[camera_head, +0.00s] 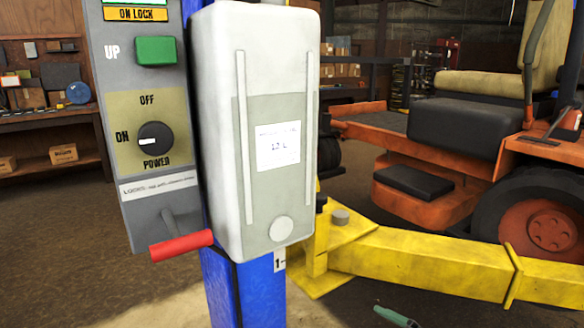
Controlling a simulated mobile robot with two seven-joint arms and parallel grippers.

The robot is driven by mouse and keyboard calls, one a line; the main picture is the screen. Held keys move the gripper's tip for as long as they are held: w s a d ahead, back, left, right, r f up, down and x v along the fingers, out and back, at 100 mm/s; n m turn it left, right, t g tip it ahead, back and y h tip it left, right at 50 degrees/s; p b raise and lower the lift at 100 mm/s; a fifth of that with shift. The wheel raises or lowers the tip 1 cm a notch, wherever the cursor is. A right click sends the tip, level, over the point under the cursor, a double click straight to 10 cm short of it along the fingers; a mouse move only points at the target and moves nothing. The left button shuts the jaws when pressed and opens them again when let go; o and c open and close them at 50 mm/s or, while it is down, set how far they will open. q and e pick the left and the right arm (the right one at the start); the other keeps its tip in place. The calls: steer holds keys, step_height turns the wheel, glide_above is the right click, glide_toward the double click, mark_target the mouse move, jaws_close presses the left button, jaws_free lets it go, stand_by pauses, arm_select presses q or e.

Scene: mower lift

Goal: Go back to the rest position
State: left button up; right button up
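Neither of my grippers shows in the head view, and no part of my arms is clearly visible. In front of me is a grey lift control panel (113,75). It carries a green UP button (156,51) and a black power knob (155,139), whose white mark points left towards ON. Below them a lever with a red handle (181,245) sticks out to the lower left. A white and grey tank box (215,130) with a paper label hangs right beside the panel. Both are on a blue post (243,288).
A yellow lift arm (425,262) runs right from the post at low height. An orange mower (435,205) with a black wheel stands behind it. A small green-handled item (392,315) lies at the bottom edge. Shelves (50,130) line the left back wall. Floor at left is clear.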

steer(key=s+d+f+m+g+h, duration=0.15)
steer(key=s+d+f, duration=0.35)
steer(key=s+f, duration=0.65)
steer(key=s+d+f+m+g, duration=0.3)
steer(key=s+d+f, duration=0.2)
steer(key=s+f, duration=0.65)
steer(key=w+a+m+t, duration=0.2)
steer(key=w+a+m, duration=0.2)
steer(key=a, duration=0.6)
arm_select(q)
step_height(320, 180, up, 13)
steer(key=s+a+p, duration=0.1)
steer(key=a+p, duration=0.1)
steer(key=p, duration=1.5)
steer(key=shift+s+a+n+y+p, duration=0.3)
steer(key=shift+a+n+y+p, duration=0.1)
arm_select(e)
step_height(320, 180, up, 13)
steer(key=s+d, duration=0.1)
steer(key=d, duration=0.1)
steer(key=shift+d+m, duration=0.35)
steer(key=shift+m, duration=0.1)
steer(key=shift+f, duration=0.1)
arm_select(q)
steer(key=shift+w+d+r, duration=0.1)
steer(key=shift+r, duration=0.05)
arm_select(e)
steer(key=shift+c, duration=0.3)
